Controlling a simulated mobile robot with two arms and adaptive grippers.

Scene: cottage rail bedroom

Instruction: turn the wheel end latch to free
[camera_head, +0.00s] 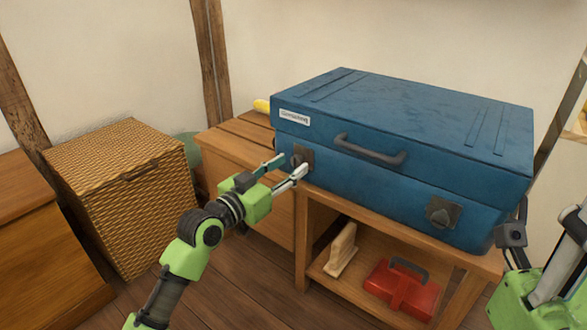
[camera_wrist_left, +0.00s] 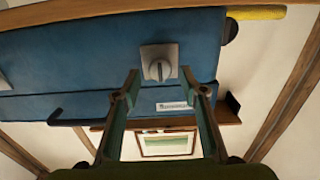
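A blue case (camera_head: 400,125) lies on a wooden bench, with a dark handle (camera_head: 370,150) on its front. One latch (camera_head: 303,156) is near its left end, below the white label; another latch (camera_head: 443,211) is toward the right. In the left wrist view the near latch (camera_wrist_left: 159,63) is a grey plate with an upright turn piece, and a dark round piece, perhaps a wheel (camera_wrist_left: 230,31), shows at that end. My left gripper (camera_head: 289,166) is open in front of this latch; I cannot tell if it touches. My right gripper (camera_head: 512,236) is at the right edge, its fingers unclear.
The wooden bench (camera_head: 301,245) has a lower shelf with a red box (camera_head: 402,290) and a wooden piece (camera_head: 341,250). A wicker basket (camera_head: 120,190) stands left. A yellow object (camera_head: 262,105) lies behind the case. Some floor (camera_head: 225,285) is clear in front.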

